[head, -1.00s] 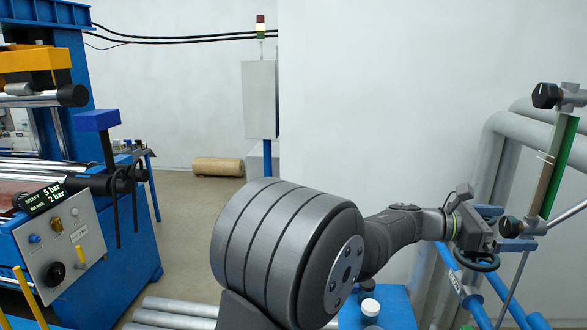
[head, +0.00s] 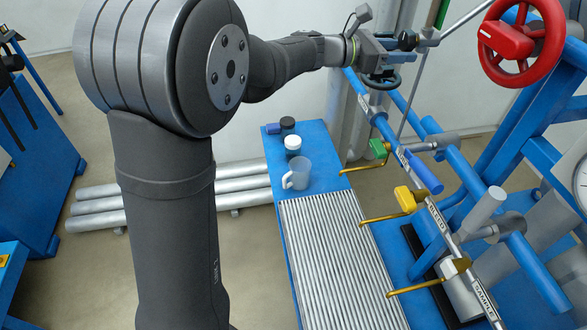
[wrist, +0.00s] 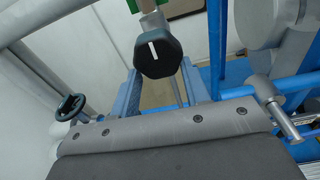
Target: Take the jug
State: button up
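The jug (head: 298,174) is a small translucent whitish vessel with its handle on the left. It stands upright on the blue bench top, just beyond the ribbed grey section. My gripper (head: 392,52) is up and to the right of the jug in the head view, well apart from it. In the wrist view my gripper (wrist: 160,84) has its two blue fingers spread. A black knob (wrist: 158,57) with a white mark shows between them; I cannot tell if they touch it. The jug does not show in the wrist view.
Grey rolls (head: 95,208) lie on the floor at left.

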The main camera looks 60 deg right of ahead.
jog(key=w+f+n+t+y, duration=0.2)
jog(key=w+f+t, duration=0.15)
jog(key=f, duration=0.55)
jog(key=n+t+y, duration=0.4)
jog(key=t+y, duration=0.1)
jog(key=t, duration=0.4)
send_near(286, 176)
jog(key=shift+x, duration=5.4)
jog(key=shift+c, duration=0.2)
grip_shut()
